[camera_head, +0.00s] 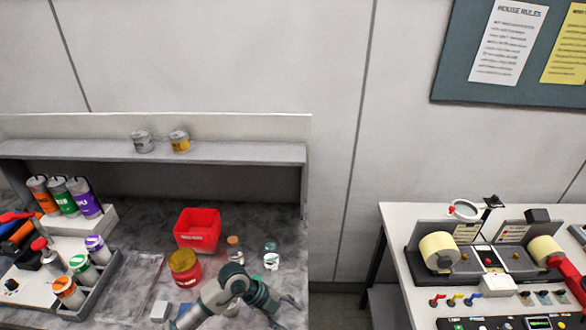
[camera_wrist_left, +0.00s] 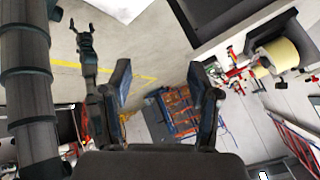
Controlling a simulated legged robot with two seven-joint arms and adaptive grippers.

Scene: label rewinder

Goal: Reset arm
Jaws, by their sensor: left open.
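My left gripper (camera_wrist_left: 165,95) is open in the left wrist view, with its two dark fingers wide apart and nothing between them. In the left wrist view, a small dark forked end stands at the upper left over the floor. It looks like my other gripper, but its jaws are too small to judge. The label rewinder (camera_head: 487,258) with two cream rolls stands on the white table (camera_head: 395,213) at the right.
On the left bench are a red bin (camera_head: 198,230), a red jar with a yellow lid (camera_head: 185,267), small bottles and a bottle rack. Two cans stand on the shelf (camera_head: 230,152). A gap separates bench and table. A blue and orange cart (camera_wrist_left: 180,110) stands beyond my left fingers.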

